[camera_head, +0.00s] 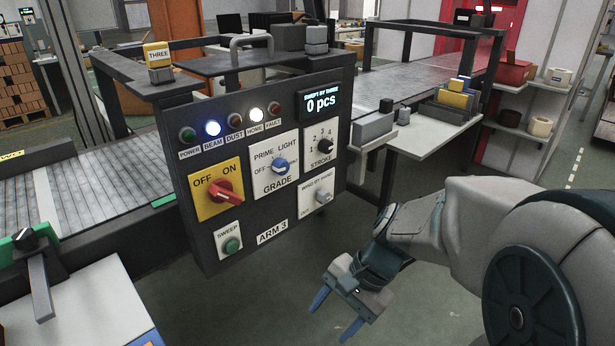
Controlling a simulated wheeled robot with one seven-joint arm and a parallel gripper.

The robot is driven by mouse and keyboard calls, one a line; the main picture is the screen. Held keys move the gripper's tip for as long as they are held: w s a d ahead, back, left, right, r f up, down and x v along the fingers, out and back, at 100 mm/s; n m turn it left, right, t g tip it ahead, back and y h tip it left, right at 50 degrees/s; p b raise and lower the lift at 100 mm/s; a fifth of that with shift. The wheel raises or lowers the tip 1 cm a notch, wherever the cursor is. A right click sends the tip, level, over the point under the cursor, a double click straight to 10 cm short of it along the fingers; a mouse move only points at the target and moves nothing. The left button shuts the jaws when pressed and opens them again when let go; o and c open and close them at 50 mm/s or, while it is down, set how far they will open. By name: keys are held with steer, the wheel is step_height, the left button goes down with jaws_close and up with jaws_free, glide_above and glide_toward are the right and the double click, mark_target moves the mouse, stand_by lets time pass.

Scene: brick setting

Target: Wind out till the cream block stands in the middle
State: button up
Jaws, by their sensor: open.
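A dark control panel marked ARM 3 (270,235) stands in the middle of the view. At its lower right a white plate, labelled for winding by hand, carries a light grey knob (322,196); OUT is printed at its lower left. My gripper (335,314) is open and empty, low in front of the panel, below and apart from the knob, with its two blue fingers pointing down and left. I cannot pick out a cream block for certain in this view.
The panel also bears a red OFF/ON switch (222,191), a blue GRADE knob (280,166), a black STROKE knob (325,146) and a green SWEEP button (232,245). A white side table (432,135) stands right of the panel.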

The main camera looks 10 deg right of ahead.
steer(key=w+a+m+t+y, duration=0.1)
steer(key=w+a+m+y, duration=0.1)
steer(key=w+m+y, duration=0.4)
steer(key=m+t+h+p, duration=0.1)
steer(key=m+t, duration=1.3)
steer(key=m, duration=0.9)
glide_toward(326, 199)
steer(key=b+x, duration=0.1)
steer(key=x, duration=0.8)
steer(key=shift+w+a, duration=0.1)
steer(key=shift+w, duration=0.1)
steer(key=shift+n, duration=0.3)
steer(key=c, duration=1)
